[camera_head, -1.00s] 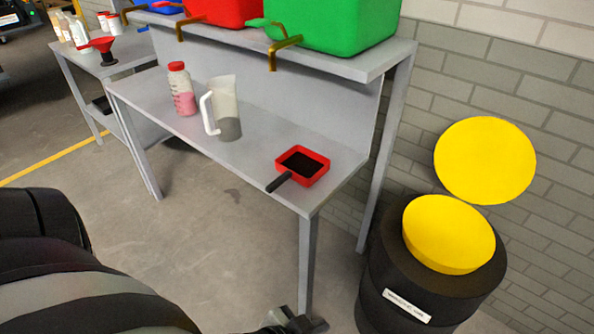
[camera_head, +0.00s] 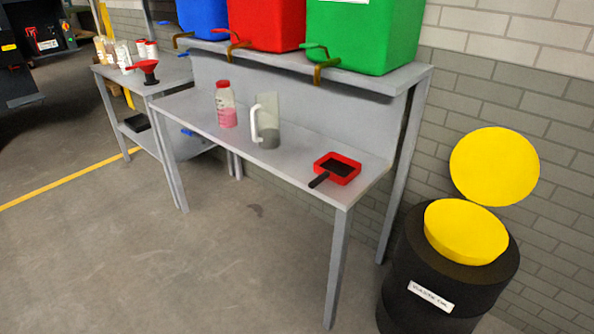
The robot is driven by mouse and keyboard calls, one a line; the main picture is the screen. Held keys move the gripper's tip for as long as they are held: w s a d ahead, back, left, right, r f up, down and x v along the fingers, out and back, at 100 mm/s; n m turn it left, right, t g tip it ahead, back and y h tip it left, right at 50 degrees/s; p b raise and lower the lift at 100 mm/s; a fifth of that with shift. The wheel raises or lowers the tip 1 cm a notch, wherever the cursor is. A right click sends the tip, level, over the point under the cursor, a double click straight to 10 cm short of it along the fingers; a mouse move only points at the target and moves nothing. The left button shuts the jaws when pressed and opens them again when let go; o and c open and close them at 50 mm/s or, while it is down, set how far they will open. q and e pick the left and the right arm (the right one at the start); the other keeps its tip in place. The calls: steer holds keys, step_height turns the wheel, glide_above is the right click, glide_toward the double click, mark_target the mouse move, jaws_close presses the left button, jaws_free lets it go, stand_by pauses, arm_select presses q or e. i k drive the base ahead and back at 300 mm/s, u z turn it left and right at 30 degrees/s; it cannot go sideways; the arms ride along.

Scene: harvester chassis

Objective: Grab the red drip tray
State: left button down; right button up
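The red drip tray (camera_head: 337,169) lies on the lower top of the grey workbench (camera_head: 215,133), near its right end. It is a shallow square tray with a dark inside. Its black handle (camera_head: 319,181) points to the front left, at the bench's front edge. Neither of my grippers shows in the head view now, so nothing of mine is seen touching the tray.
A measuring jug (camera_head: 266,122) and a red-capped bottle (camera_head: 225,104) stand left of the tray. Blue, red and green (camera_head: 362,38) containers with taps sit on the shelf above. A black barrel (camera_head: 440,278) with a yellow top stands at right. The floor in front is clear.

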mark_target(339, 169)
steer(key=u, duration=0.6)
steer(key=i, duration=0.85)
steer(key=u, duration=0.2)
